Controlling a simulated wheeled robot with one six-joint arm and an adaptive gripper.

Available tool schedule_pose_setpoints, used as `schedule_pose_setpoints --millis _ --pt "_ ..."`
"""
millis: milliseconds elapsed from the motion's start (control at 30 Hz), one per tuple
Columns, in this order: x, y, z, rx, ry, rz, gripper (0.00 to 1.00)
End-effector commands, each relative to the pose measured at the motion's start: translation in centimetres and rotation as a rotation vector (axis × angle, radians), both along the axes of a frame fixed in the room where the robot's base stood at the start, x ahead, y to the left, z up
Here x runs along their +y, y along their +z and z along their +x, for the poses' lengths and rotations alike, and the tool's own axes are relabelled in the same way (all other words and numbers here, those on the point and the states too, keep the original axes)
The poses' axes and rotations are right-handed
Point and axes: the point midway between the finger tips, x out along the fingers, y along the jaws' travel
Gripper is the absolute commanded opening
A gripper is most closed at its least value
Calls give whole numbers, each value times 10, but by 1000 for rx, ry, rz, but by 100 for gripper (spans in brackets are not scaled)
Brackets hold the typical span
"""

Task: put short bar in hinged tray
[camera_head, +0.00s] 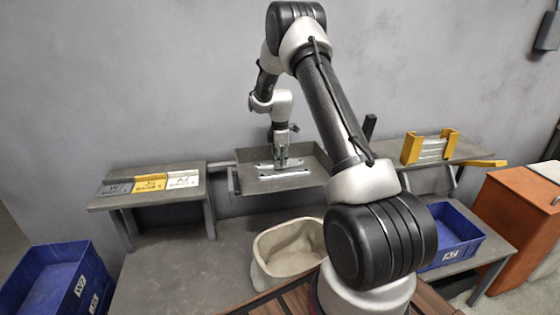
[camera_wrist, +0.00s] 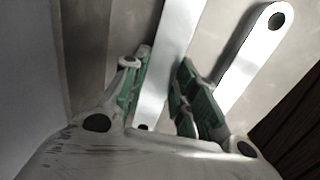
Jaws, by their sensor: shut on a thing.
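A grey metal tray with raised walls (camera_head: 250,184) stands at the back middle of the bench; I take it to be the hinged tray. My gripper (camera_head: 281,161) points down into it. In the wrist view my gripper (camera_wrist: 160,98) is shut on a flat bright bar (camera_wrist: 170,60), the short bar, which runs between the green-padded fingers and out of the top edge. Whether it touches the tray floor I cannot tell. A second flat bar with a round end hole (camera_wrist: 250,50) lies to the right, apart from the fingers; in the head view it lies in front (camera_head: 285,174).
Left of the tray is a shelf with labelled plates (camera_head: 150,183). Right of it, a yellow-ended rack (camera_head: 430,148) holds clear or shiny pieces. A beige bin (camera_head: 262,243) stands in front. Blue crates stand at left (camera_head: 60,280) and right (camera_head: 452,235).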

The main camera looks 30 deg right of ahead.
Motion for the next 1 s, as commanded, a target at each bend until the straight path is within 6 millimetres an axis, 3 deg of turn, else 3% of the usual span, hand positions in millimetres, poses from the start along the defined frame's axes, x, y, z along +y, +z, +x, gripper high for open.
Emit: schedule_pose_setpoints --millis 33,67,167,567,1000 --pt "0 -1 0 0 0 0 0" --pt "0 -1 0 0 0 0 32" --pt "0 -1 0 0 0 0 50" --pt "0 6 0 0 0 0 50" --pt "0 95 0 -2 0 -1 50"
